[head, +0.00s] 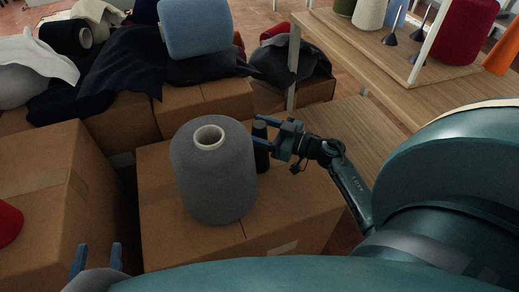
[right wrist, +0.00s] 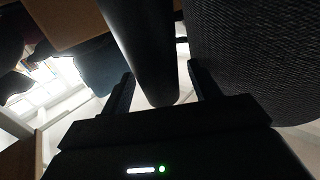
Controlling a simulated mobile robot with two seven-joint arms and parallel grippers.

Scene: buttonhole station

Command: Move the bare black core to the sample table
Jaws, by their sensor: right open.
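The bare black core (head: 261,160) stands upright on a cardboard box, close beside the right side of a big grey yarn cone. My right gripper (head: 267,133) is open, with its blue fingers on either side of the core. In the right wrist view the dark core (right wrist: 148,60) lies between the two separated fingers (right wrist: 160,88); I cannot tell whether either finger touches it. My left gripper (head: 97,258) is open and empty at the lower left. The wooden sample table (head: 365,58) is at the upper right.
The grey cone (head: 212,180) stands very close to my right gripper. The box (head: 290,215) under it has free room at its front right. Other boxes (head: 50,170), dark cloth and a blue cone (head: 195,28) fill the left and back. Cones and small stands occupy the table's upper part.

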